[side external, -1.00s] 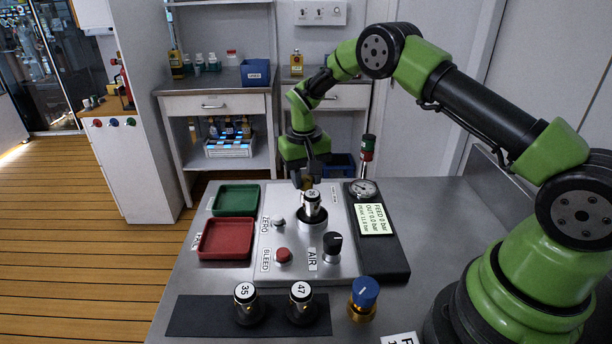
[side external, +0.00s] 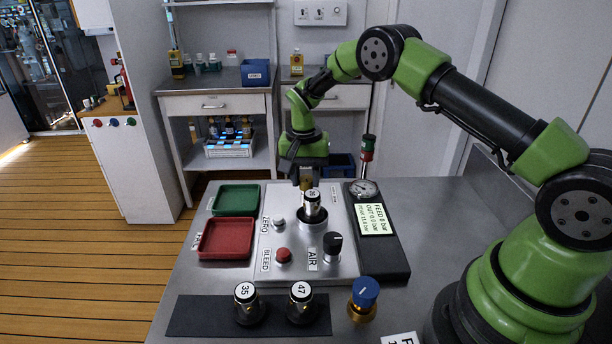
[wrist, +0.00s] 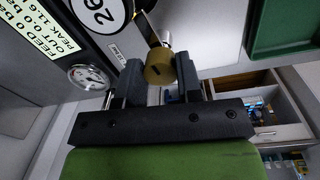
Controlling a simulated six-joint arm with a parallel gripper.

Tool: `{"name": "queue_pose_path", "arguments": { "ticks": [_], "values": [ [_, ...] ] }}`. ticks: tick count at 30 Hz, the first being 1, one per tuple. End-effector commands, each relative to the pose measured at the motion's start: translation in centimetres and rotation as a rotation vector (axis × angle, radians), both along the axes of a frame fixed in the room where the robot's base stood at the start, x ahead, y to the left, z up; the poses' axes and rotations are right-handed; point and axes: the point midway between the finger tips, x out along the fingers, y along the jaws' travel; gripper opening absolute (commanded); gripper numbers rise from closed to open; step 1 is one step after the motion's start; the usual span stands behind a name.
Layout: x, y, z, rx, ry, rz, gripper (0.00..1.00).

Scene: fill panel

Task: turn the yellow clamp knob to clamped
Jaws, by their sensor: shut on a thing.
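The yellow clamp knob (wrist: 159,67) is a brass-yellow cylinder with a dark line on its end face. It sits between the two fingers of my gripper (wrist: 160,78), which is shut on it. In the side external view my gripper (side external: 306,178) points down at the back of the grey panel (side external: 342,265), and the knob (side external: 306,185) is mostly hidden by the fingers. A canister marked 26 (wrist: 98,10) stands upright in the panel's round holder, right in front of the knob; it also shows in the side external view (side external: 312,202).
The panel carries a black AIR knob (side external: 332,244), a red BLEED button (side external: 283,255) and a gauge (side external: 364,188). Green (side external: 236,187) and red (side external: 200,245) trays lie left. Canisters 35 (side external: 245,304) and 47 (side external: 301,303) and a blue-topped valve (side external: 364,292) stand in front.

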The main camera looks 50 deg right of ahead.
Motion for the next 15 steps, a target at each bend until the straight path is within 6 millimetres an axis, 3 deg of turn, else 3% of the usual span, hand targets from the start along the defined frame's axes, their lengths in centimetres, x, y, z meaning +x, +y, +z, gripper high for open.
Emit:
{"name": "queue_pose_path", "arguments": {
  "ticks": [8, 9, 11, 15],
  "values": [
    [-0.06, 0.14, 0.00, 0.004, 0.003, -0.004, 0.09],
    [-0.04, 0.14, 0.00, 0.004, 0.003, -0.003, 0.42],
    [-0.03, 0.13, 0.00, 0.003, 0.002, -0.002, 0.56],
    [-0.02, 0.08, 0.00, 0.002, 0.001, -0.001, 0.58]
  ]
}}
